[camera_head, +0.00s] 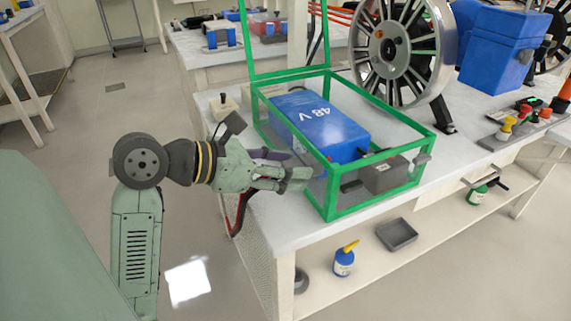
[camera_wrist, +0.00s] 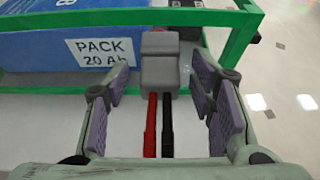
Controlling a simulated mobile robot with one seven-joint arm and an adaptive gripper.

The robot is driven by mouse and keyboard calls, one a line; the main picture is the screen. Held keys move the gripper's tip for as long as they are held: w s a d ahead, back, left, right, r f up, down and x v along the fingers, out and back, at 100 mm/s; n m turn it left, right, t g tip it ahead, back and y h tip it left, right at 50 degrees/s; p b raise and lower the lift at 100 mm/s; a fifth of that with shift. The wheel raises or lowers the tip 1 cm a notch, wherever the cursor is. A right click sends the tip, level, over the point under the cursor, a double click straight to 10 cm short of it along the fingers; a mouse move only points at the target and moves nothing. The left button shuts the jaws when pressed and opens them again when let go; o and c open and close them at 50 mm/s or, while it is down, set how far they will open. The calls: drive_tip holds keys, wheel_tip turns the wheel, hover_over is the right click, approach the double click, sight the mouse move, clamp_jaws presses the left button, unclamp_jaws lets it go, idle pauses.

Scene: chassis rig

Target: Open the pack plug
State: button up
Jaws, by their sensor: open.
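The blue 48 V pack (camera_head: 315,122) lies inside a green-edged case (camera_head: 375,199) on the bench. In the wrist view the pack (camera_wrist: 40,45) bears a "PACK 20 Ah" label. A grey plug (camera_wrist: 160,72) sits at the pack's side, with red and black cables running from it toward me. I cannot tell whether its two grey parts are joined. My gripper (camera_head: 303,180) is at the case's near left side. In the wrist view my gripper (camera_wrist: 160,80) is open, its purple-padded fingers on either side of the plug with gaps. The plug is hidden in the head view.
The case's lid frame (camera_head: 327,35) stands upright behind. A grey box (camera_head: 385,176) sits in the case's right end. A spoked wheel (camera_head: 396,50) stands behind it. The green case rim (camera_wrist: 110,17) crosses close ahead of the fingers.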

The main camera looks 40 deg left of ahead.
drive_tip(key=shift+c, duration=0.2)
clamp_jaws()
idle(0.4)
